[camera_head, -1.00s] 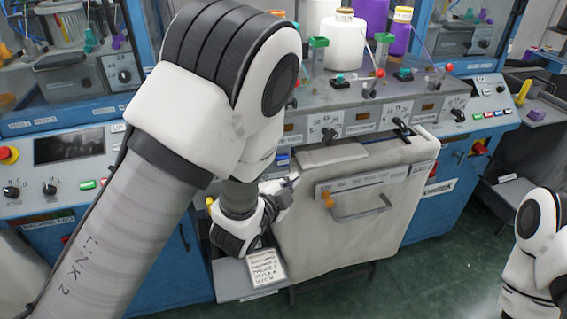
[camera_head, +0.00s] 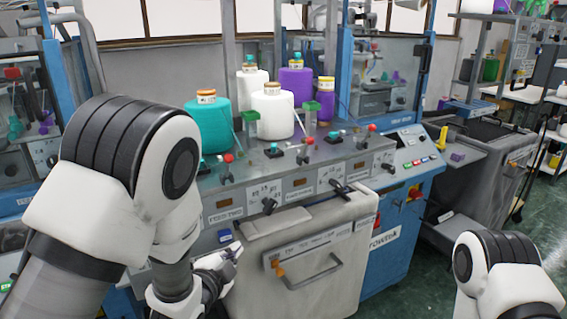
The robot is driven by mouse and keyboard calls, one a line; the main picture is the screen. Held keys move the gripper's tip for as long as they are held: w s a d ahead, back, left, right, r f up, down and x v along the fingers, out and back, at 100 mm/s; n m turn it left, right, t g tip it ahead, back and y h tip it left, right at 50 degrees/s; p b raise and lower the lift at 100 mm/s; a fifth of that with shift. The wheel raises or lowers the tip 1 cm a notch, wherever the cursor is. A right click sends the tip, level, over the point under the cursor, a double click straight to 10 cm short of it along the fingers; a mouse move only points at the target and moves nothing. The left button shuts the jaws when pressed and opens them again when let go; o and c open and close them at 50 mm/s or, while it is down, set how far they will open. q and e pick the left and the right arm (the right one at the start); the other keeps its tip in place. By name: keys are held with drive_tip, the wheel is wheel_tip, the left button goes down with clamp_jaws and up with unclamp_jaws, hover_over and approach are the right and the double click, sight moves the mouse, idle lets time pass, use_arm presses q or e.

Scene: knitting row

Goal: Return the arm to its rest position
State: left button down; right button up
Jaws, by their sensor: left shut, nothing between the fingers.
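My left arm comes in from the left and bends down in front of the knitting machine (camera_head: 310,168). My left gripper (camera_head: 233,252) is small in the picture, low beside the left edge of the pale front panel (camera_head: 330,250). Its fingers are shut and empty. I cannot tell whether it touches the panel. My right arm shows only as a white and black joint at the lower right; its gripper is out of view.
Yarn cones stand on the machine top: a teal one (camera_head: 208,122), a white one (camera_head: 272,112) and a purple one (camera_head: 296,90). An orange-ended handle (camera_head: 305,275) sticks out from the panel.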

use_arm(q)
drive_tip(key=s+a+f+n+g+y, duration=0.1)
drive_tip(key=s+a+f+g, duration=0.3)
drive_tip(key=f, duration=0.6)
drive_tip(key=s+a+f+n+g, duration=0.15)
drive_tip(key=s+f, duration=0.35)
drive_tip(key=f, duration=0.6)
drive_tip(key=s+a+f+n+g, duration=0.1)
drive_tip(key=s+f+n+g, duration=0.2)
drive_tip(key=s, duration=0.5)
drive_tip(key=s+a+f+n+g+y, duration=0.1)
drive_tip(key=s+f+n+g, duration=0.2)
drive_tip(key=s, duration=0.5)
drive_tip(key=s+a+f+n+g, duration=0.1)
drive_tip(key=s+f+n+g, duration=0.2)
drive_tip(key=s, duration=0.6)
drive_tip(key=n+g, duration=0.1)
drive_tip(key=n, duration=0.1)
drive_tip(key=shift+a+f+n, duration=0.25)
drive_tip(key=shift+f+n, duration=0.1)
